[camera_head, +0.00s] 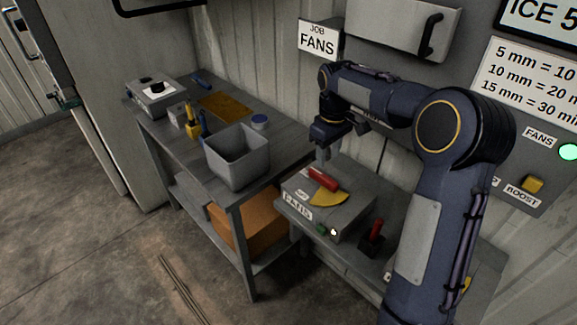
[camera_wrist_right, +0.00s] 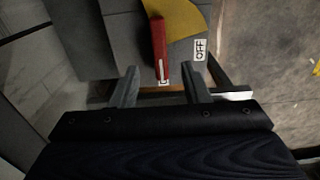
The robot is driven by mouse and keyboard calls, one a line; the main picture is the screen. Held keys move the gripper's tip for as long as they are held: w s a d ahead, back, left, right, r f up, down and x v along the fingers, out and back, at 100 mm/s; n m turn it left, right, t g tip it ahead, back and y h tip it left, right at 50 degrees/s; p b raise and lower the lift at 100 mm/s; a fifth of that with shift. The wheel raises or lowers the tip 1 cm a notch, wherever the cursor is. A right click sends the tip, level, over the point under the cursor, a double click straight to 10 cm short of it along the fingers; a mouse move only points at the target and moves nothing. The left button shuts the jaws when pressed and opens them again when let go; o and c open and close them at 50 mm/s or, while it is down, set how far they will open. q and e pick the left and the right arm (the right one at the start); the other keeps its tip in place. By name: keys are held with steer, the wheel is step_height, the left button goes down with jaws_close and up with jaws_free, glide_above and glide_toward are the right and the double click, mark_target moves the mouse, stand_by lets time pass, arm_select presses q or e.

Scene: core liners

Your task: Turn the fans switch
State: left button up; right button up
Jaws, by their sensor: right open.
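The fans switch is a grey box (camera_head: 340,213) with a FANS label (camera_head: 297,208) on its front. A red lever (camera_head: 323,179) lies on its top beside a yellow sector plate (camera_head: 328,197). My right gripper (camera_head: 324,152) is open and points down just above and behind the lever. In the right wrist view the lever (camera_wrist_right: 159,45) shows between the two open fingers (camera_wrist_right: 160,82), its near end in line with the fingertips. I cannot tell whether they touch it. An OFF label (camera_wrist_right: 201,49) sits right of the lever there. My left gripper is not in view.
A workbench (camera_head: 187,160) at left holds a grey bin (camera_head: 238,160), with an orange box (camera_head: 250,220) below. A second red-handled control (camera_head: 373,238) stands right of the fans box. A wall panel with a green FANS lamp (camera_head: 568,151) is behind my arm. The floor at left is mostly clear.

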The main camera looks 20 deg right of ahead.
mark_target(324, 176)
steer(key=f, duration=0.8)
steer(key=shift+w+a, duration=0.1)
steer(key=shift+w, duration=0.3)
jaws_close()
